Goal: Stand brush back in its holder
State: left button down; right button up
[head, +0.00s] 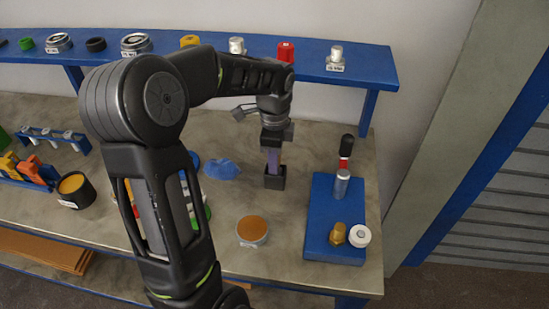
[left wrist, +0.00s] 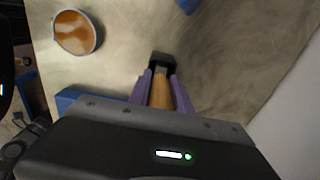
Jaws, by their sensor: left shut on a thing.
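My left gripper (head: 273,162) points down over the right-centre of the bench, its purple fingers shut. In the left wrist view the gripper (left wrist: 159,90) holds the brush by its tan wooden handle (left wrist: 161,95), between the fingers. A black square piece (head: 274,178) is at the fingertips, just above or on the bench. It also shows in the left wrist view (left wrist: 162,61) at the far end of the handle. I cannot tell whether it is the holder or the brush's head, nor whether it touches the bench. My right gripper is not in view.
A blue block (head: 320,215) with several small parts stands to the right. A round tin with a brown top (head: 252,229) is in front, and a blue cloth-like piece (head: 222,169) lies left. A blue shelf (head: 365,60) runs behind. Bare bench surrounds the gripper.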

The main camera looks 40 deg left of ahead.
pick_arm(q)
jog(key=c, duration=1.6)
grip_release()
jog(key=shift+f, duration=0.15)
jog(key=o, duration=0.4)
jog(key=shift+o, duration=0.2)
notch_tip(320, 180, up, 12)
jog(key=shift+r+b, duration=0.2)
jog(key=shift+b, duration=0.2)
